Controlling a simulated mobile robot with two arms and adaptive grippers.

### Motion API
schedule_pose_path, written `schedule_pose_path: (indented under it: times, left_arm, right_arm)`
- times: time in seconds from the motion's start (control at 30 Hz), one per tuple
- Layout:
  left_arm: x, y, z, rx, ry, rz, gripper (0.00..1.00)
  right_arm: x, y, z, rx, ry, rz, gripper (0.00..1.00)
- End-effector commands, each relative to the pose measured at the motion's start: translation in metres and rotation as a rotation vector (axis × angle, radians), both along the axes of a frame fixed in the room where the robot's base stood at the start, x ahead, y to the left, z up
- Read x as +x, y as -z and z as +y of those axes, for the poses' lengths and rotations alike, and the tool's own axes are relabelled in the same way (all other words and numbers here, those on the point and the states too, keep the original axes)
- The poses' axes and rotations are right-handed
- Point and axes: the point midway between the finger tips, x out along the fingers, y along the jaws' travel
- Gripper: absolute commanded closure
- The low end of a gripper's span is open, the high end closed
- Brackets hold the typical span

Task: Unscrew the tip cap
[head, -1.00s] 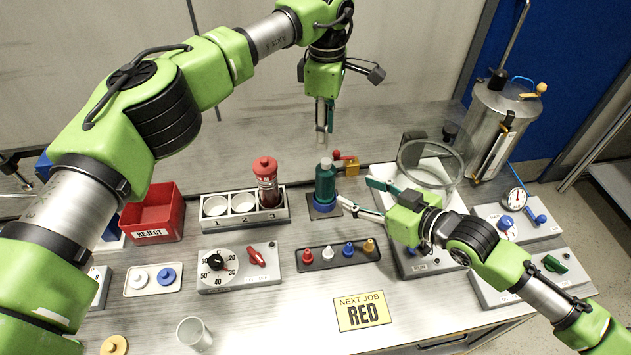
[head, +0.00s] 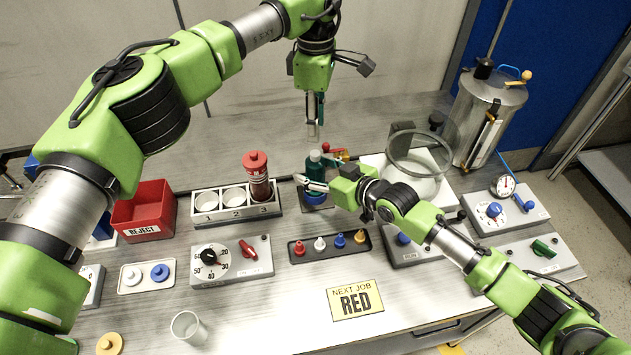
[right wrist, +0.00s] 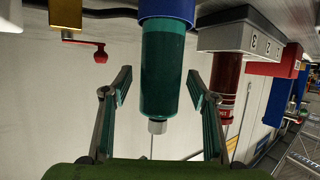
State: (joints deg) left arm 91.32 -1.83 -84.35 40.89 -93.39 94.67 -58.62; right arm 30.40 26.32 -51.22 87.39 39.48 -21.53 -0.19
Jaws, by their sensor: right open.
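A teal cartridge (head: 314,168) stands upright in a blue collar (head: 315,198) at the back of the bench. Its small grey tip cap (head: 315,155) is on top. The right wrist view is upside down and shows the cartridge (right wrist: 163,75) with the cap (right wrist: 157,127) pointing down in the picture. My right gripper (head: 313,182) is open, with its fingers (right wrist: 158,78) on either side of the cartridge body; I see gaps on both sides. My left gripper (head: 315,132) hangs above the cap, pointing down, apart from it; its jaw gap is not clear.
A rack (head: 208,216) holding a red cartridge (head: 258,180) stands left of the teal one. A brass block with a red knob (head: 328,148) is close behind it. A glass ring (head: 420,150) stands to the right. A tray of small caps (head: 297,252) lies in front.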

Motion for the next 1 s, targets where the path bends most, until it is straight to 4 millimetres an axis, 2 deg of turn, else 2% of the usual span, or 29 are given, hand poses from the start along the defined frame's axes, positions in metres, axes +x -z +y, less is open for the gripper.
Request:
schedule_pose_path:
  times: [0.2,0.27,0.4,0.43,0.67,1.0]
  left_arm:
    - [0.0001,0.0000,0.0001,0.000,0.000,0.000,0.70]
    - [0.0001,0.0000,0.0002,0.000,0.000,0.000,0.70]
    - [0.0000,0.0000,0.0002,0.000,0.000,0.000,0.70]
    - [0.0001,0.0000,0.0002,0.000,0.000,0.000,0.70]
    - [-0.0002,0.0002,-0.0005,-0.001,0.076,0.000,0.70]
    - [-0.0005,0.0002,-0.0015,-0.002,0.579,0.001,0.70]
  right_arm:
    - [0.0003,0.0002,0.0002,0.000,0.000,0.000,0.46]
    - [0.0002,0.0002,0.0001,0.000,0.000,0.000,0.59]
    - [0.0001,0.0002,-0.0001,0.000,0.000,0.000,0.96]
    - [0.0001,0.0002,-0.0001,0.001,0.000,0.001,1.00]
    - [0.0001,0.0002,-0.0003,0.001,0.000,0.001,1.00]
    - [0.0002,0.0002,-0.0003,0.000,0.001,0.000,1.00]
